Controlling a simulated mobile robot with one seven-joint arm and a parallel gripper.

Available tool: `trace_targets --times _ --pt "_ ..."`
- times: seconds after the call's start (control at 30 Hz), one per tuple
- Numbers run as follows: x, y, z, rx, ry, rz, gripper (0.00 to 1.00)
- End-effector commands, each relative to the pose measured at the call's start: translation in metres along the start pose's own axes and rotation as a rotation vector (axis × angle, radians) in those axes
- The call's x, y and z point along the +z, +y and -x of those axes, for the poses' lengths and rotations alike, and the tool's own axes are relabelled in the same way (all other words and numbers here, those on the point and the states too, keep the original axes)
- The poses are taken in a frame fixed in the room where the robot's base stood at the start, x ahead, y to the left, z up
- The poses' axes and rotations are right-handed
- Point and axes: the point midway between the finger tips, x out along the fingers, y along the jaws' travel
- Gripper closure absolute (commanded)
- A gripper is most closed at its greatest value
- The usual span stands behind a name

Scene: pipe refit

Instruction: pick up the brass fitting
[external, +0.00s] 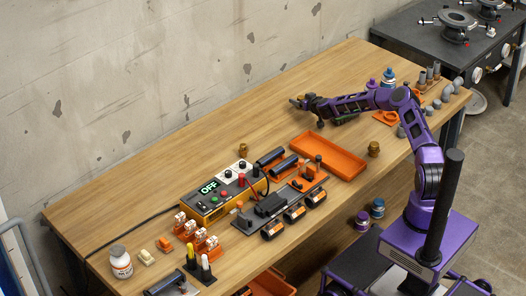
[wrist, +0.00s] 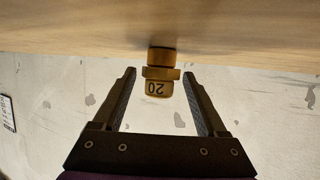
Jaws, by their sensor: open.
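A brass fitting (wrist: 160,72) marked "20" shows in the wrist view, upside down, with its base on the wooden tabletop. My gripper (wrist: 160,72) is open, with one finger on each side of the fitting in the picture. The fitting appears near the fingertip ends, and I see no contact. In the external view my gripper (external: 298,102) is low over the back of the bench. Brass fittings also stand behind the orange control box (external: 243,149) and near the front edge (external: 373,149).
An orange tray (external: 328,157) lies in front of my arm. A control box (external: 213,202) reading "OFF" and black cylinders stand to the left. Grey pipe parts (external: 447,92) and blue-capped bottles are at the right. The wooden bench (external: 130,190) is clear along the wall.

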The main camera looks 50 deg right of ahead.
Motion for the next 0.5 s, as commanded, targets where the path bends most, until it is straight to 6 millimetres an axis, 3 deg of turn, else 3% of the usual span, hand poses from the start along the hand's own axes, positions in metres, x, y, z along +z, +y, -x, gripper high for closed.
trace_targets --times 0.27,0.5 --pt "0.0 0.0001 -0.0019 0.0 0.0 0.0 0.25" --pt "-0.0001 0.0003 -0.0017 0.0 0.0 0.0 0.67"
